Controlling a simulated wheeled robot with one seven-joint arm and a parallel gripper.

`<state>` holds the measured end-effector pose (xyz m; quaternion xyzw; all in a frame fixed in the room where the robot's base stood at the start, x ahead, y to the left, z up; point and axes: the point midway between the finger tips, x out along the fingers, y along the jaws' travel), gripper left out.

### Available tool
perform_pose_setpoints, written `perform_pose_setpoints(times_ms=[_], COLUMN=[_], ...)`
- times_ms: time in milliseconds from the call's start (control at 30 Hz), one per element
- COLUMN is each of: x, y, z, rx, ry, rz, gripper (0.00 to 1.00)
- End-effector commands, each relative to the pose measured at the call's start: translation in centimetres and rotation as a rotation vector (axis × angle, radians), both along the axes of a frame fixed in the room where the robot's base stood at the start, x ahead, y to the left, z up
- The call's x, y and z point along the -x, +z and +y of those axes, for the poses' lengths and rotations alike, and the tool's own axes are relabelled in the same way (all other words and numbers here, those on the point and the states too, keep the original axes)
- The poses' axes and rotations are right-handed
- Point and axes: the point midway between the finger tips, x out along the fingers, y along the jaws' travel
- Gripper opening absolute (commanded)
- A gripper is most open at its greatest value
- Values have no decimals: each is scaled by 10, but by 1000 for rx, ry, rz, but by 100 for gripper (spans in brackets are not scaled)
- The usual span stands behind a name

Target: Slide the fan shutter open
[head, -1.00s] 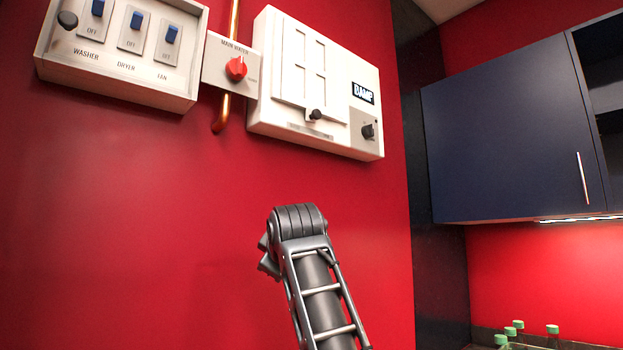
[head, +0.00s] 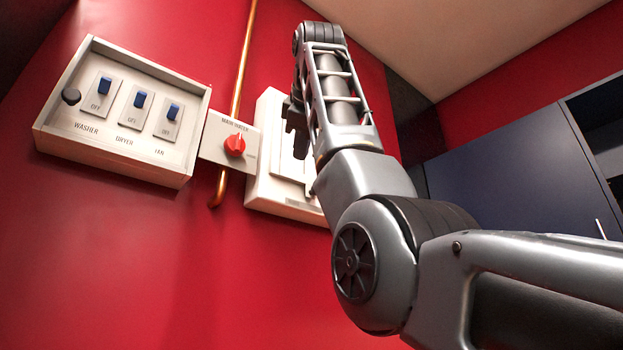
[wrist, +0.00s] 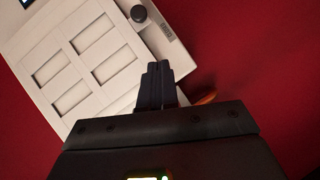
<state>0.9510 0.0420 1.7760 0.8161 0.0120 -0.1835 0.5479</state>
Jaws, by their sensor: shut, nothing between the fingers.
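The white wall box (head: 262,188) with the fan shutter is mostly hidden behind my arm in the head view. In the wrist view its white shutter panel (wrist: 92,68) shows several recessed rectangles. In the head view my gripper (head: 297,138) hangs in front of the box. Contact with the box cannot be told.
Left of the box are a red main water knob (head: 235,145) on a plate, a copper pipe (head: 243,60), and a switch box (head: 72,150) with blue washer, dryer and fan switches. A dark blue cabinet (head: 510,165) hangs at the right. The red wall below is clear.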

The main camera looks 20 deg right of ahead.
Motion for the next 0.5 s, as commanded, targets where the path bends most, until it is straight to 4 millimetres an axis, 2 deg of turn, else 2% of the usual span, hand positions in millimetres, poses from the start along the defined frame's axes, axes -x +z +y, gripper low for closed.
perform_pose_setpoints(times_ms=[33, 200, 500], x=[11, 31, 35], y=[12, 32, 35], z=[-1, -3, -4], rx=[4, 14, 16], ry=[-1, -4, -5], rz=[-2, 5, 7], gripper=[0, 0, 0])
